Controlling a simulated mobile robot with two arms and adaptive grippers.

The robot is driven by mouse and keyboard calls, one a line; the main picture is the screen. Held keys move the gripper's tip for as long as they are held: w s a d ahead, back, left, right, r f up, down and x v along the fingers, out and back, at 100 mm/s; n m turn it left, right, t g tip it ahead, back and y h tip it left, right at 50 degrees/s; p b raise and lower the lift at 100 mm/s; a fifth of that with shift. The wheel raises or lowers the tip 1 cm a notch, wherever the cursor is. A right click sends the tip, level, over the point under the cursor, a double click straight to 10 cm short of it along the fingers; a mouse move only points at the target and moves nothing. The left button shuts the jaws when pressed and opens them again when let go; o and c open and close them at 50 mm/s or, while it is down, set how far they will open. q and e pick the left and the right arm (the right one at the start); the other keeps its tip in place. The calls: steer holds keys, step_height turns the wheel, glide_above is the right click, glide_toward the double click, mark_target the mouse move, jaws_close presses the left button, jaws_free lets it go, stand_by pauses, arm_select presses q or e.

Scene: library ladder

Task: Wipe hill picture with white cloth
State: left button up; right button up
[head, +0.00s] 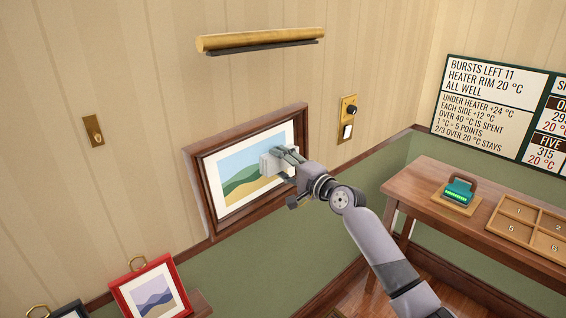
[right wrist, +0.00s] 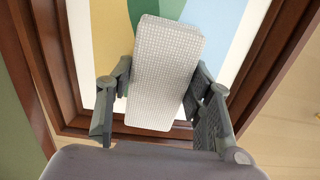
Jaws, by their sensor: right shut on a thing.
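The hill picture (head: 240,182) hangs on the wall in a brown wooden frame, with green hills and a yellow band under a blue sky. My right gripper (head: 284,162) is in front of its right side, shut on the white cloth (head: 268,164). In the right wrist view the cloth (right wrist: 166,70) is a folded, waffle-textured block between the two fingers (right wrist: 160,95). The hill picture (right wrist: 110,40) lies right behind it. I cannot tell for sure whether the cloth touches the picture. My left gripper is not in view.
A brass picture light (head: 262,40) sticks out above the picture. A switch plate with a knob (head: 347,118) is to its right. A wooden table (head: 420,178) at right bears a teal device (head: 458,193) and a numbered tray (head: 520,235). A red-framed picture (head: 150,290) stands at lower left.

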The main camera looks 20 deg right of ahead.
mark_target(268, 170)
steer(key=shift+s+a+p, duration=0.25)
steer(key=shift+a+p, duration=0.3)
steer(key=shift+a, duration=0.1)
steer(key=shift+s+a+p, duration=0.2)
steer(key=shift+a+p, duration=0.3)
steer(key=shift+a, duration=0.1)
steer(key=shift+s+a, duration=0.1)
steer(key=shift+a, duration=0.2)
steer(key=shift+s+a+p, duration=0.25)
steer(key=shift+a+p, duration=0.4)
steer(key=shift+p, duration=0.35)
steer(key=shift+s+a+f+p, duration=0.1)
steer(key=shift+s+a+p, duration=0.15)
steer(key=shift+a+p, duration=0.4)
steer(key=shift+s+a+f, duration=0.1)
steer(key=shift+a, duration=0.25)
steer(key=shift+s+a+p, duration=0.25)
steer(key=shift+a+p, duration=0.45)
steer(key=shift+p, duration=0.05)
steer(key=shift+s+a+p, duration=0.25)
steer(key=shift+a+p, duration=0.2)
steer(key=shift+a, duration=0.25)
steer(key=shift+s+a+f, duration=0.1)
steer(key=shift+a+f, duration=0.05)
steer(key=shift+a, duration=0.05)
